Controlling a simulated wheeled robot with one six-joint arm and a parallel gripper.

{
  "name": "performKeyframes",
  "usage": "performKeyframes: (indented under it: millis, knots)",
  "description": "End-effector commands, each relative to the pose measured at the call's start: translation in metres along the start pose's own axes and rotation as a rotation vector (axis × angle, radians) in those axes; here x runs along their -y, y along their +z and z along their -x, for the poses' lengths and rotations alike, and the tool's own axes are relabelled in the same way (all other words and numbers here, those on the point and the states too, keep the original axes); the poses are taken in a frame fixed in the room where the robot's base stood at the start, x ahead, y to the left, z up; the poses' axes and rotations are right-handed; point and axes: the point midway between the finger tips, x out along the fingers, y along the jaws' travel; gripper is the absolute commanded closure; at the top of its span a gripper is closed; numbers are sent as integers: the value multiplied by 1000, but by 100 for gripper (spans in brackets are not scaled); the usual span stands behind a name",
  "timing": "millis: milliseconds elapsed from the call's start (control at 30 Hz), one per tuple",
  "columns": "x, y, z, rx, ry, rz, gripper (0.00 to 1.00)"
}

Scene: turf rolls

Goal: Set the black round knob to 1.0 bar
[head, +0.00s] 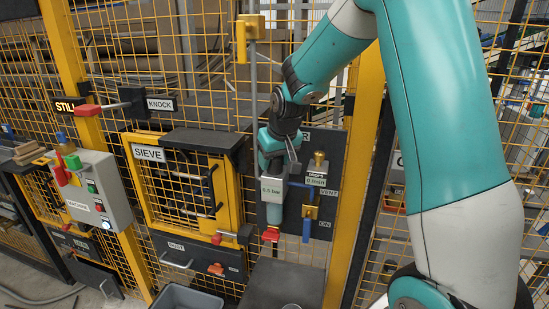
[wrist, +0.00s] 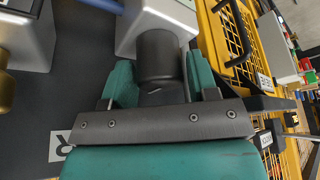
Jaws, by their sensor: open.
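The black round knob (wrist: 160,58) sits on the end of a light grey housing (wrist: 185,22) in the wrist view. My gripper (wrist: 160,72) is open, with one teal finger on each side of the knob; I cannot tell whether either finger touches it. In the head view my gripper (head: 273,155) points down at the top of the regulator (head: 273,191), and the knob is hidden behind it. The regulator's small display seems to read 0.5 bar, though the digits are blurred. A teal-grey bowl hangs below it.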

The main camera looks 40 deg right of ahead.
Motion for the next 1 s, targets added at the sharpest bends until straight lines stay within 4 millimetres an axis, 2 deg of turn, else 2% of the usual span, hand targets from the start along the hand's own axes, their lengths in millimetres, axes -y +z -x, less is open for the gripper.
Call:
performKeyframes:
  millis: [33,167,200,567,1000]
  knots:
    - [0,0,0,0,0,0,48]
    - [0,0,0,0,0,0,78]
    - [0,0,0,0,0,0,81]
    - [1,0,0,0,22,-51,80]
    - [1,0,0,-2,148,-357,80]
